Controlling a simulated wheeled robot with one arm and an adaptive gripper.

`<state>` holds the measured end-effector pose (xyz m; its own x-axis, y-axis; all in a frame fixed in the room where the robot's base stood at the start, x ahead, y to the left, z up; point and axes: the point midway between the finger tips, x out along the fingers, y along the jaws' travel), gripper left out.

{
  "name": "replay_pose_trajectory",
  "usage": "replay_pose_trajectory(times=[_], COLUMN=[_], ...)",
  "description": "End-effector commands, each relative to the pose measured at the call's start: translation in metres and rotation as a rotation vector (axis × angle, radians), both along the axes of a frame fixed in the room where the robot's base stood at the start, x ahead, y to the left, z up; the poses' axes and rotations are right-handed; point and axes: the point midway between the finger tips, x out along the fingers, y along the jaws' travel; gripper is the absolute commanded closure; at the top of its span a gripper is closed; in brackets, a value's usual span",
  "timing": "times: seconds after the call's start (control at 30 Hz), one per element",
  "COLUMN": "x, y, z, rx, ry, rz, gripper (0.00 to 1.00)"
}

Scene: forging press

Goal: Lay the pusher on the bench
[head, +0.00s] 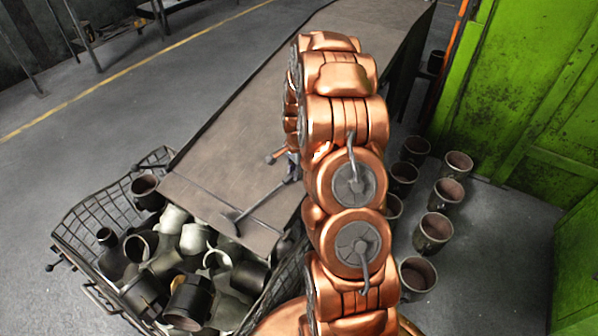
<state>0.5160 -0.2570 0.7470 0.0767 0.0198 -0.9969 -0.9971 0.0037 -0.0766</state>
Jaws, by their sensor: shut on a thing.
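The pusher (257,203) is a thin dark rod with a flat, wider head at its lower left end. Its head is over the near end of the bench (255,115), a long brown-grey surface running up and to the right. My gripper (291,172) is shut on the pusher near its upper right part. An orange-tipped piece (273,157) shows beside the gripper. My copper arm hides part of the gripper and the bench's right side. I cannot tell whether the pusher touches the bench or hangs just above it.
A wire basket (85,225) full of dark and pale pipe fittings stands at the bench's near end. Several cup-like parts (436,230) stand on the floor at right, near a green machine (520,90). The bench's middle and far surface is clear.

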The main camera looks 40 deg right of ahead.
Motion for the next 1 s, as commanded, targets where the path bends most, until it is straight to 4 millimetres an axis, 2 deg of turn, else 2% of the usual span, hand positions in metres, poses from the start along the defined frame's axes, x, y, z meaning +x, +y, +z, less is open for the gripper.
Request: replay_pose_trajectory(times=[0.17,1.0], x=[0.001,0.001], y=[-0.001,-0.001], z=[0.006,0.07], rx=[-0.002,-0.002], ry=[-0.003,-0.003], rz=[0.0,0.0], gripper=[1.0,1.0])
